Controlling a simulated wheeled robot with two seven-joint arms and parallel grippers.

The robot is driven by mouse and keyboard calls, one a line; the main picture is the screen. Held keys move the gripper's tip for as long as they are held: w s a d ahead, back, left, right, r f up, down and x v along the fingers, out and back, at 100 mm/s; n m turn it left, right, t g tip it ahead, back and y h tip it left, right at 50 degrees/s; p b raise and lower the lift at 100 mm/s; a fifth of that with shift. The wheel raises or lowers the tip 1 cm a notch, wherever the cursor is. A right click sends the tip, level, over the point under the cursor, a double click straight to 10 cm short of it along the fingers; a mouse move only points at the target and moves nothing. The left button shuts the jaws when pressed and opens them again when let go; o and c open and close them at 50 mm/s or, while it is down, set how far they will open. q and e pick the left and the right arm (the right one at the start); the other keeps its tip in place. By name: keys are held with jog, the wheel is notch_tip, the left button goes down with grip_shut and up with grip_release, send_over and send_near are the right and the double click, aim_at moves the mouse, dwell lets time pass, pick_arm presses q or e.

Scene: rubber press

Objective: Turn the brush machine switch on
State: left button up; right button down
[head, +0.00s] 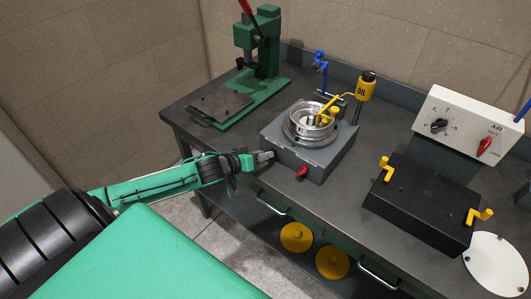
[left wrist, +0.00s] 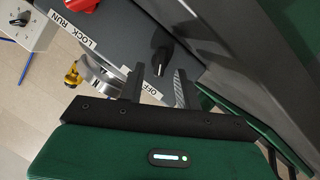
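The brush machine (head: 310,160) is a grey box with a round metal bowl on top, on the dark bench in the head view. Its front has a red knob (head: 302,171). My left gripper (head: 266,156) is at the left part of the machine's front. In the left wrist view its two fingers (left wrist: 158,88) are apart, with the black lever just beyond and between their tips. Contact cannot be told. My right gripper is out of view.
A green press (head: 262,50) stands at the back left. A yellow oil can (head: 366,86) is behind the machine. A black box with yellow handles (head: 425,200) and a white control panel (head: 465,130) are to the right. Drawer handles (head: 272,204) line the bench front.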

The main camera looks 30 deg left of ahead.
pick_arm(q)
jog(key=shift+w+d+f, duration=0.15)
jog(key=shift+w, duration=0.5)
jog(key=shift+w+d+f, duration=0.1)
jog(key=shift+w+f, duration=0.05)
jog(key=shift+w, duration=0.05)
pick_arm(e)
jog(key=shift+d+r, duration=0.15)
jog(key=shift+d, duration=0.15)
pick_arm(q)
grip_shut()
